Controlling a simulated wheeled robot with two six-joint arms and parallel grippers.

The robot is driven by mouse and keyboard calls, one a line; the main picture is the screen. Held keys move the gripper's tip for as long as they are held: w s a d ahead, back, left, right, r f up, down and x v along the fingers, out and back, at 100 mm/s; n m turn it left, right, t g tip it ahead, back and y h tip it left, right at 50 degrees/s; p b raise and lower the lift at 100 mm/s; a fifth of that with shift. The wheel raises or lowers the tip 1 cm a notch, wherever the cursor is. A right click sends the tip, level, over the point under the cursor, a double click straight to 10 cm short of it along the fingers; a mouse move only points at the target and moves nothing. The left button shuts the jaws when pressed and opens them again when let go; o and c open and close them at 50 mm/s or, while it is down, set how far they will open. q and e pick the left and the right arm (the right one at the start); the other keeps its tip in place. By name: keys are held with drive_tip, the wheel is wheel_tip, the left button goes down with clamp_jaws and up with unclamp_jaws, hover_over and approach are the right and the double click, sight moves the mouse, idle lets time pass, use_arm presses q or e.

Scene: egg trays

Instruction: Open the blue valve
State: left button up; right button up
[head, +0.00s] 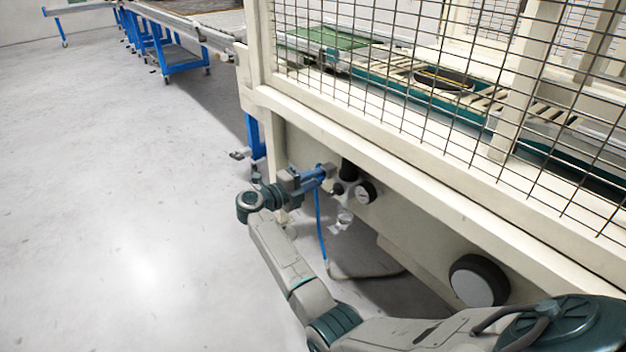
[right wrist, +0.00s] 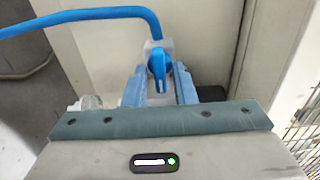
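The blue valve (right wrist: 159,66) shows in the right wrist view as a small blue handle on a pale fitting, with a blue hose (right wrist: 80,20) running off to the left. My right gripper (right wrist: 161,72) has its two blue fingers apart, one on each side of the handle. A narrow gap seems to show on both sides, so the fingers look open around it. In the head view my right gripper (head: 325,172) is at the air fittings under the machine's frame, and it hides most of the valve. My left gripper is not in view.
A round gauge (head: 366,192) and a clear bowl (head: 344,218) sit close right of the gripper. The blue hose (head: 321,230) hangs below. The cream machine frame (head: 400,165) with wire mesh borders the right side. Open floor (head: 120,200) lies left.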

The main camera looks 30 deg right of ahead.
drive_tip(key=shift+o, duration=0.5)
drive_tip(key=shift+a, duration=0.15)
drive_tip(key=a+p, duration=0.1)
drive_tip(key=a, duration=0.9)
drive_tip(key=shift+s+a, duration=0.3)
drive_tip(key=shift+s, duration=0.15)
